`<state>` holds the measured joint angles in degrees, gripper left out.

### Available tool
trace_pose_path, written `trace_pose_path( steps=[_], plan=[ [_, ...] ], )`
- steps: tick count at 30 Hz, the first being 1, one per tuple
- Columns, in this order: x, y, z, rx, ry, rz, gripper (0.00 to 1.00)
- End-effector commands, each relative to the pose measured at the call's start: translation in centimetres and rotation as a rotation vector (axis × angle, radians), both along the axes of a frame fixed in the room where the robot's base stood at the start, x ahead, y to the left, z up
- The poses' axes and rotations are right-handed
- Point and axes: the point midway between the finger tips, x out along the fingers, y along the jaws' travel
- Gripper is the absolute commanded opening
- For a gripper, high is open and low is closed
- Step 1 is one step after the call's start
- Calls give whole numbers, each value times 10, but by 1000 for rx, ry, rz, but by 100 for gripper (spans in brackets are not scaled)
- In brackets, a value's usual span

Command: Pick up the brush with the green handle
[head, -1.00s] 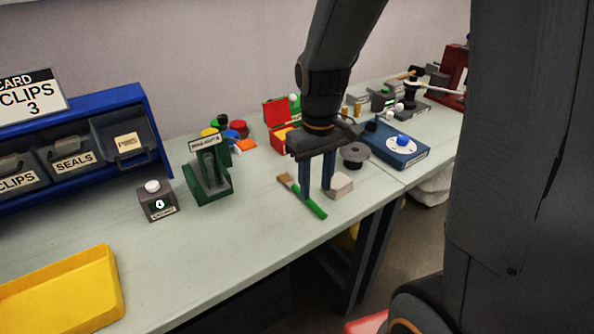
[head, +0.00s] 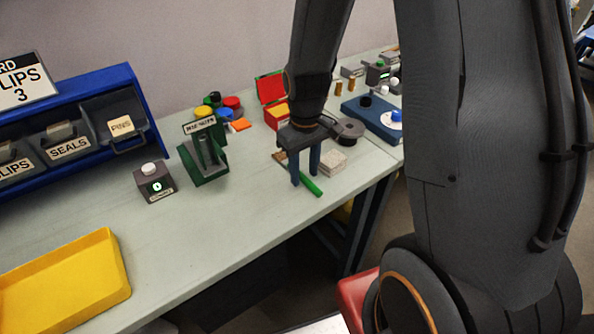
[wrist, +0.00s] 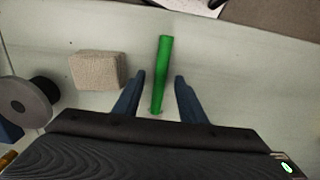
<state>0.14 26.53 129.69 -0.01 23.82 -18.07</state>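The brush with the green handle (head: 312,187) lies on the pale workbench. Its brown bristle end (head: 278,158) points to the back left in the head view and is partly covered by my gripper. My gripper (head: 305,179) points down over the brush, open and empty. In the wrist view the green handle (wrist: 162,72) runs up the picture between my two fingers (wrist: 159,78), with a gap on each side. The bristle end is hidden below my gripper there. I cannot tell the exact height of the fingertips above the bench.
A beige block (head: 332,163) sits close beside my fingers, with a dark spool (head: 349,129) behind it. A green stand (head: 204,160), a grey button box (head: 154,183) and a yellow tray (head: 119,276) stand to the left. The bench's front edge is close to the handle.

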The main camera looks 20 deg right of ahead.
Motion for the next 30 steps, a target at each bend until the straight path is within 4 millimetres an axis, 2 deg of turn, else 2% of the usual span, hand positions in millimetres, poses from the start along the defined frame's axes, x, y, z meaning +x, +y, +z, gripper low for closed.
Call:
trace_pose_path(
  steps=[8, 11, 15, 25, 30],
  plan=[
    [0, 0, -3, 0, -1, 1, 38],
    [0, 1, -3, 0, -1, 1, 24],
    [0, 1, -3, 0, -1, 1, 0],
    [0, 1, -2, 0, -1, 1, 0],
    [1, 1, 7, 0, -3, 1, 0]
  ],
)
